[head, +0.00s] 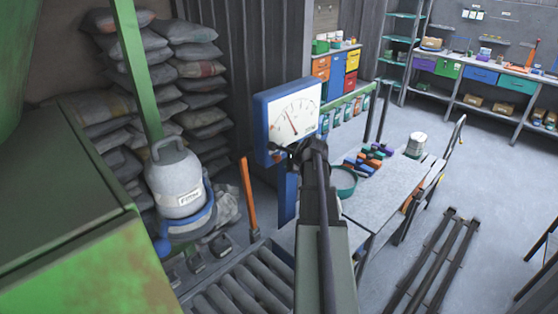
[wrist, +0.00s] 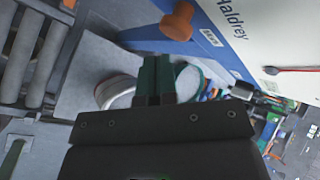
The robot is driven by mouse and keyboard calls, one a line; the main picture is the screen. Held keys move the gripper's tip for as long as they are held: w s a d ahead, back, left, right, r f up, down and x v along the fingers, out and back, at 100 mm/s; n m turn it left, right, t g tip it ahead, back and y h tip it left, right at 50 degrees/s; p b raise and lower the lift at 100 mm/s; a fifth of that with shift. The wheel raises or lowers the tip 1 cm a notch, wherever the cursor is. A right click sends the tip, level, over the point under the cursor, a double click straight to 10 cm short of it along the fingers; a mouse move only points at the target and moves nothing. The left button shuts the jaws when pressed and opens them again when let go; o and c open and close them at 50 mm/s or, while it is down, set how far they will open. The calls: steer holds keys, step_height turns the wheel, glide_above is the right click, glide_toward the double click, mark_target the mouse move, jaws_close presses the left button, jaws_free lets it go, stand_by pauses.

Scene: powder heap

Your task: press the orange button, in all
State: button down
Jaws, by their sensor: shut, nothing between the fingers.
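The orange button (wrist: 177,21) sticks out of the blue lower band of a panel marked "Haldrey" (wrist: 232,20) at the top of the wrist view. My gripper (wrist: 153,68) has its two dark green fingers together, with nothing between them. In the wrist picture the fingertips lie below and a little left of the button, with a gap. In the head view the blue-framed dial unit (head: 262,125) stands mid-picture, its red needle left of centre. My arm covers its lower right, and I cannot make out the button or my fingertips there.
A grey table (head: 385,190) with a teal ring-shaped dish (head: 343,182) and coloured blocks lies right of my arm. A roller conveyor (head: 245,290) runs at the bottom. An orange post (head: 248,195) and a grey canister (head: 176,180) stand left.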

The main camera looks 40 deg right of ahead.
steer(key=shift+w, duration=0.2)
steer(key=shift+w, duration=0.25)
steer(key=shift+w, duration=0.9)
stand_by(0.9)
steer(key=shift+s, duration=1.3)
steer(key=s, duration=0.5)
steer(key=shift+d, duration=0.15)
stand_by(0.5)
